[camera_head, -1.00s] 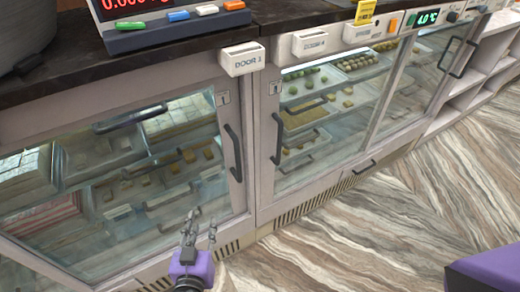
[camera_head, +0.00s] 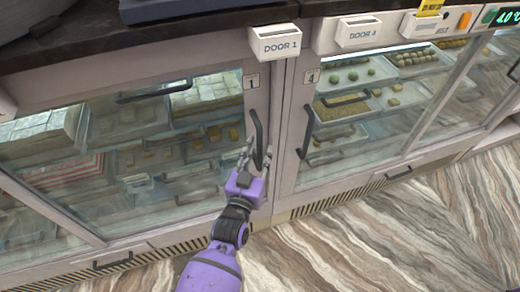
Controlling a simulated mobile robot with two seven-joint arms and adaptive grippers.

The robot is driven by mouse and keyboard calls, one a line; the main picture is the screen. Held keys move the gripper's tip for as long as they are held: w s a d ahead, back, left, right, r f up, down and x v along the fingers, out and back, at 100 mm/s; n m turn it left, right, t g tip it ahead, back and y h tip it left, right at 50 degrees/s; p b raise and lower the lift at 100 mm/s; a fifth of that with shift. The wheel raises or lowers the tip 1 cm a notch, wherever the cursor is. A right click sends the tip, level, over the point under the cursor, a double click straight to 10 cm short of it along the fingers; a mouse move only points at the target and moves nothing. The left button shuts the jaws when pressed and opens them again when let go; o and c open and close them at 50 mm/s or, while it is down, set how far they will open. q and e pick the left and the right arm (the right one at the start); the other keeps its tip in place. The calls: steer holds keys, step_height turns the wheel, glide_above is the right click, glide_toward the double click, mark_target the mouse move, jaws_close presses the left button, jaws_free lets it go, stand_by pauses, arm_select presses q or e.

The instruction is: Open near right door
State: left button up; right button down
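The glass-fronted door (camera_head: 262,97) marked 1 is closed, with a dark upright bar handle (camera_head: 257,132) near its right edge. To its right, the door (camera_head: 292,165) marked 4 is also closed, with a similar handle (camera_head: 307,132) near its left edge. My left gripper (camera_head: 255,158) is purple with grey fingers. It is at the lower part of the door 1 handle, fingers apart, one to each side of the bar in this view. I cannot tell whether they touch it. My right gripper is not in view.
Label holders reading DOOR 1 (camera_head: 275,42) and DOOR 4 (camera_head: 358,31) jut out above the doors. Trays of sweets (camera_head: 345,104) sit behind the glass. A vent grille (camera_head: 350,193) runs along the base. The wood-patterned floor (camera_head: 400,240) in front is clear.

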arm_select(q)
steer(key=shift+w, duration=0.45)
steer(key=shift+d, duration=0.1)
steer(key=shift+c, duration=0.5)
jaws_close()
